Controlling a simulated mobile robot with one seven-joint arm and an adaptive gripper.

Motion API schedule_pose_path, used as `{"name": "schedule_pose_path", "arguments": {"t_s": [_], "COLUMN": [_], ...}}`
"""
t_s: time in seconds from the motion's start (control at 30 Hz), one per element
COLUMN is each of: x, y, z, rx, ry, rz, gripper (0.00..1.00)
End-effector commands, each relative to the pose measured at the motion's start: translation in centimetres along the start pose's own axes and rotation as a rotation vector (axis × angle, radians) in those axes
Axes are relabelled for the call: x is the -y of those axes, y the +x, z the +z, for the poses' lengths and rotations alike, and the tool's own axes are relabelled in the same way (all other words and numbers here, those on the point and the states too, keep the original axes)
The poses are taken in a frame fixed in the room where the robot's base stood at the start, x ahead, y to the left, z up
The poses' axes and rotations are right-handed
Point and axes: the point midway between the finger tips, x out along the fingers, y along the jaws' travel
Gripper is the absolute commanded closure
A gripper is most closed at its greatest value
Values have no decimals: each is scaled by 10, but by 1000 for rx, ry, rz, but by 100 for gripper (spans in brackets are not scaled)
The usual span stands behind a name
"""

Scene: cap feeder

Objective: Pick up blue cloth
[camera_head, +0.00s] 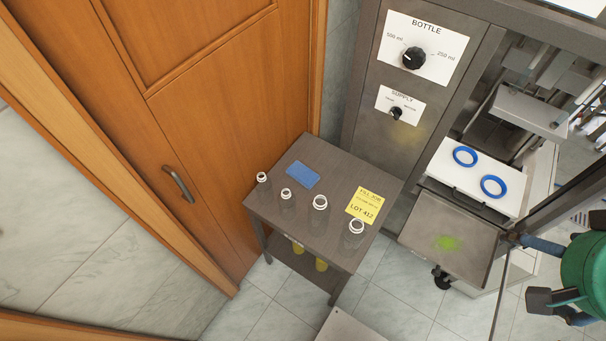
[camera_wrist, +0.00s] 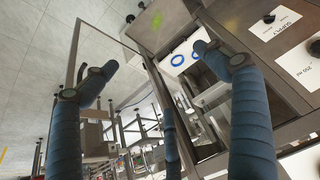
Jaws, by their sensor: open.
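The blue cloth (camera_head: 303,175) lies flat on top of the small dark side table (camera_head: 268,211), near its back edge. Several clear bottles with white rims stand in front of it along the table's front side. My gripper (camera_head: 548,270) is at the far right of the head view, well away from the cloth. In the wrist view my gripper (camera_wrist: 155,62) has its blue-wrapped fingers spread wide with nothing between them. The cloth does not show in the wrist view.
A yellow job note (camera_head: 365,204) lies on the table's right side. A machine panel with knobs (camera_head: 413,57) stands behind it. A white plate (camera_head: 470,185) with two blue rings sits above a tray (camera_head: 425,231) with a green spill. A wooden door (camera_head: 190,120) is at left.

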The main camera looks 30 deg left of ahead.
Motion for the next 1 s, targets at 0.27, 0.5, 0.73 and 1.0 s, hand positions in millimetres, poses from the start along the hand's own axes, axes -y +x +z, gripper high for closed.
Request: {"name": "schedule_pose_path", "arguments": {"t_s": [0.27,0.5,0.73,1.0], "x": [0,4,23,68], "y": [0,2,12,39], "z": [0,-7,-36,-86], "rx": [0,7,40,95], "ry": [0,-21,-106,-270], "rz": [0,-7,-32,-79], "gripper": [3,3,3,3]}}
